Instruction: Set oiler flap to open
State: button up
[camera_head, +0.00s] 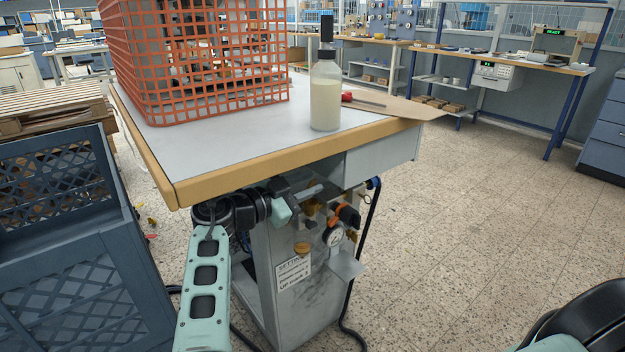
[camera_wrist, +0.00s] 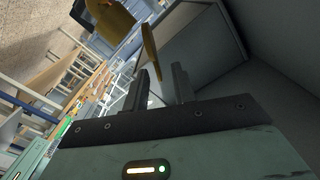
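The oiler is on the grey unit under the worktable, with brass-coloured parts (camera_head: 311,206) partly hidden by my gripper. I take a thin yellow plate in the wrist view (camera_wrist: 151,48) to be the oiler flap; it is seen nearly edge-on. My gripper (camera_head: 312,190) is beside these parts, under the tabletop edge. In the wrist view my gripper (camera_wrist: 161,82) has its two dark fingers apart, with the plate's near end between them. I see no clear contact. A wider yellow part (camera_wrist: 110,18) lies beyond, at the upper left. I cannot tell the flap's position.
The tabletop (camera_head: 220,148) overhangs my gripper, carrying an orange crate (camera_head: 196,70) and a bottle (camera_head: 325,95). A blue-grey crate (camera_head: 75,260) stands left.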

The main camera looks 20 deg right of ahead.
aim_at(315, 167)
jog(key=shift+x, duration=0.95)
grip_shut()
jog(key=shift+w, duration=0.1)
jog(key=n, duration=0.1)
jog(key=w+n+b, duration=0.1)
jog(key=n, duration=0.1)
jog(key=w+n+b, duration=0.1)
jog(key=n, duration=0.1)
jog(key=shift+w+a+r, duration=0.2)
jog(key=shift+a+r, duration=0.1)
jog(key=shift+a, duration=0.1)
jog(key=shift+w+a+f+n, duration=0.1)
jog(key=shift+w+n, duration=0.15)
jog(key=shift+n, duration=0.4)
jog(key=shift+w+a+r+n, duration=0.1)
jog(key=shift+w+n, duration=0.2)
jog(key=shift+n, duration=0.3)
jog(key=shift+w+a+f+n, duration=0.1)
jog(key=shift+w+n, duration=0.15)
jog(key=shift+n, duration=0.4)
